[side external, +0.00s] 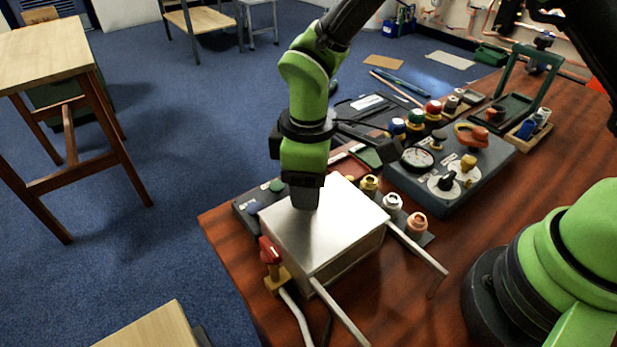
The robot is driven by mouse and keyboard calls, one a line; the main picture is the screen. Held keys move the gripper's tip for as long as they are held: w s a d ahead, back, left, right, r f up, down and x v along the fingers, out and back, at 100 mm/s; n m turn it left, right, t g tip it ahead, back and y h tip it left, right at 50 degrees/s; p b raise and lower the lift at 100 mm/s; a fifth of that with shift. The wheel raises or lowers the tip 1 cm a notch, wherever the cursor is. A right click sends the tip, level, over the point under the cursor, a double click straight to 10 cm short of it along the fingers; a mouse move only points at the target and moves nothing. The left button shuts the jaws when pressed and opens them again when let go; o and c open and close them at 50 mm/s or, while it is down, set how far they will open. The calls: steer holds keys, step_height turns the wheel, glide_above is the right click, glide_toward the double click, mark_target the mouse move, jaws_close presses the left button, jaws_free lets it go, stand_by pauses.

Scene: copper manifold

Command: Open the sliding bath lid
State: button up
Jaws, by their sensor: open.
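The bath is a metal box near the front left corner of the brown table, and its flat silver lid (325,228) covers the top. Two metal rails (338,312) stick out from the box towards the front right. My gripper (306,198) points down over the back left part of the lid. Its tip is at or just above the lid surface; I cannot tell whether it touches. The fingers are seen edge-on and the gap between them is hidden. No handle on the lid is visible, and my gripper may cover one.
A red-handled valve (270,252) stands at the box's left side. Several brass and copper fittings (417,223) stand behind its right side. A grey panel with a gauge (417,158) and knobs lies further back. Bare table (440,285) lies right of the rails.

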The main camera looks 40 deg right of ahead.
jaws_close()
steer(key=s, duration=1)
jaws_free()
step_height(320, 180, up, 10)
stand_by(0.6)
